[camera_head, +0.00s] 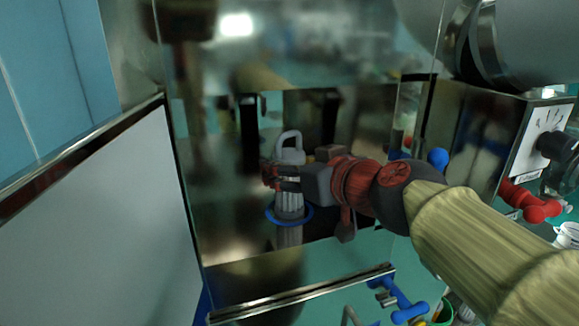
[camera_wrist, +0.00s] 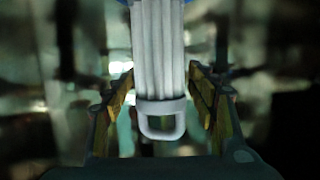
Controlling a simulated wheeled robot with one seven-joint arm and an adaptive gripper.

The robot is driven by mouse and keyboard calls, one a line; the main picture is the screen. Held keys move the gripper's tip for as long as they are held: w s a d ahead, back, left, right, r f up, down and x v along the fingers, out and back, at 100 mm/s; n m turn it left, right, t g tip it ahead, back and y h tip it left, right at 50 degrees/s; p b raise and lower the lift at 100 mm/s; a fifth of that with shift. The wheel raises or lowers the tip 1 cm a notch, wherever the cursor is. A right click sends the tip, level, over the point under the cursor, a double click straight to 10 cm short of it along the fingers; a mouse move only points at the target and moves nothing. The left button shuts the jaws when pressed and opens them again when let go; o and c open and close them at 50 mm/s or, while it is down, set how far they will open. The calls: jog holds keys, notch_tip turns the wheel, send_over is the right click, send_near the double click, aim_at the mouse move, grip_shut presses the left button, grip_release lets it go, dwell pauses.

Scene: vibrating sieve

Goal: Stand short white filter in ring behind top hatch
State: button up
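The white filter (camera_head: 290,157) has pleated sides and a loop handle on top. It stands upright in the opening of the shiny metal housing, its lower end at the blue ring (camera_head: 289,216). In the wrist view the filter (camera_wrist: 159,50) runs down the middle with its handle towards me, and a bit of blue shows at its far end. My gripper (camera_head: 274,178) is at the filter's upper part. In the wrist view my gripper (camera_wrist: 161,78) has a finger on each side of the filter, with gaps visible. How fully the filter's base is seated is hidden.
The shiny metal housing (camera_head: 215,150) surrounds the opening and mirrors its surroundings. A pale panel (camera_head: 100,220) stands at the left. A metal-edged bar (camera_head: 300,295) crosses below the opening. Red and blue valve handles (camera_head: 540,210) and a gauge box lie at the right.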

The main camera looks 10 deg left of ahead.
jog(key=shift+o, duration=0.4)
jog(key=shift+r, duration=0.1)
jog(key=b+v, duration=0.2)
jog(key=v, duration=1)
jog(key=s+d+f+m+g+h, duration=0.1)
jog(key=s+d+f+m+h, duration=0.2)
jog(key=d+f, duration=0.5)
jog(key=s+d+f+m+g+h, duration=0.2)
jog(key=s+d+f, duration=0.3)
jog(key=f, duration=0.8)
jog(key=s+d+f+m+g+h, duration=0.2)
jog(key=s+d+f+m+h, duration=0.1)
jog(key=d+f, duration=0.7)
jog(key=shift+s+d+f+m+h, duration=0.3)
jog(key=shift+s+f+h, duration=0.35)
jog(key=shift+s+h, duration=0.3)
jog(key=shift+f, duration=0.1)
notch_tip(320, 180, down, 24)
jog(key=b, duration=2.4)
